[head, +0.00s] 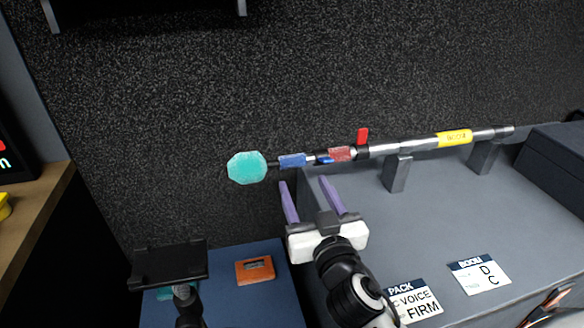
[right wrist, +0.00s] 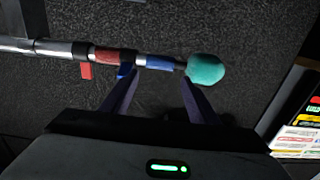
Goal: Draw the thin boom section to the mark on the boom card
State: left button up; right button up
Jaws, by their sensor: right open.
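The boom pole lies across two grey rests, with a thick silver section (head: 415,145) at right bearing a yellow label (head: 455,138). Toward its left end are a red lever (head: 363,136), a red sleeve (head: 342,154), a small blue lever (head: 325,160), a blue sleeve (head: 293,160) and a teal windscreen (head: 247,168). Little bare thin tube shows between the sleeves. My right gripper (head: 303,181) is open and empty. In the right wrist view its fingertips (right wrist: 158,78) straddle the blue sleeve (right wrist: 155,62); contact is unclear. The boom card (head: 480,275) reads D over C. My left gripper is out of view.
A second card (head: 415,300) reads "VOICE FIRM". A speckled dark wall stands behind the boom. The grey top (head: 440,225) is mostly clear.

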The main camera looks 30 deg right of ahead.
aim_at(294, 162)
jog(key=p+x, duration=0.1)
jog(key=x, duration=0.7)
jog(key=shift+w+d+r, duration=0.1)
jog(key=shift+w+r, duration=0.05)
jog(key=shift+w, duration=0.05)
jog(key=shift+w+d, duration=0.1)
jog(key=shift+w, duration=0.35)
